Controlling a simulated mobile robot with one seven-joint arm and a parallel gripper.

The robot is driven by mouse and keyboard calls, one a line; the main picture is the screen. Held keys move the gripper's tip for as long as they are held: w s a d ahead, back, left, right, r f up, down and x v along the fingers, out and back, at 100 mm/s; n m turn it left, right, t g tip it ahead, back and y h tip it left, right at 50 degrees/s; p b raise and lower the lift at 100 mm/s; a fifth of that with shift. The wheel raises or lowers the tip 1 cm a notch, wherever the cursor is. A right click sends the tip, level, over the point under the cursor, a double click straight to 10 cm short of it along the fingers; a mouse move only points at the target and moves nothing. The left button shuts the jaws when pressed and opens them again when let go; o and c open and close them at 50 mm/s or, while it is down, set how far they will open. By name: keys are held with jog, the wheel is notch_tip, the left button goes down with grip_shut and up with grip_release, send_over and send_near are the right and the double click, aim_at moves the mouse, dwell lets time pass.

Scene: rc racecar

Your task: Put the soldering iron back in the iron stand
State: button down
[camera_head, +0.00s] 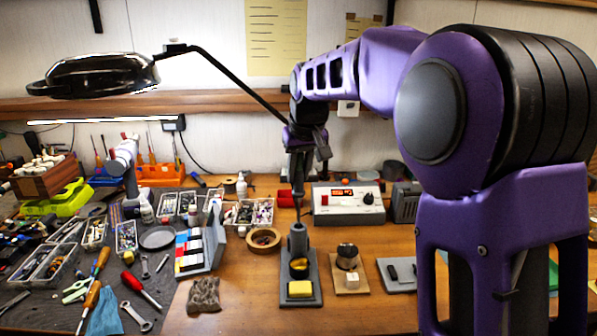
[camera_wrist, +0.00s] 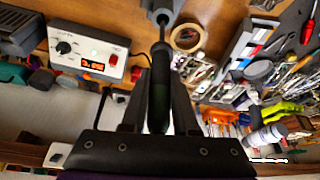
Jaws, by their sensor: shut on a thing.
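My gripper (camera_head: 300,172) is shut on the dark soldering iron (camera_wrist: 158,95), which hangs tip down between the fingers. In the wrist view the gripper (camera_wrist: 159,82) has one finger on each side of the handle. The iron stand (camera_head: 298,242) is on the bench below, with an upright grey holder on a grey base and a yellow sponge (camera_head: 300,289) at its front. The iron's thin tip is just above the holder's top in the head view. In the wrist view the tip lines up with the grey holder (camera_wrist: 162,7); whether it has entered cannot be told.
A soldering station (camera_head: 347,204) with a red display stands right behind the stand. A tape roll (camera_head: 263,240) is to its left, and a small wooden stand (camera_head: 349,270) is to its right. A lamp (camera_head: 95,76) reaches over the left bench. The front bench is fairly clear.

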aim_at(300, 197)
jog(key=shift+f+b, duration=2.85)
jog(key=shift+f, duration=1.45)
jog(key=shift+c, duration=1)
grip_release()
jog(key=shift+w+p+v, duration=0.15)
jog(key=shift+p+v, duration=1.25)
jog(key=shift+v, duration=0.8)
jog(key=shift+w+p+v, duration=0.15)
jog(key=shift+p+v, duration=1.25)
jog(key=shift+v, duration=0.85)
jog(key=shift+a+r, duration=0.1)
jog(key=shift+a, duration=0.05)
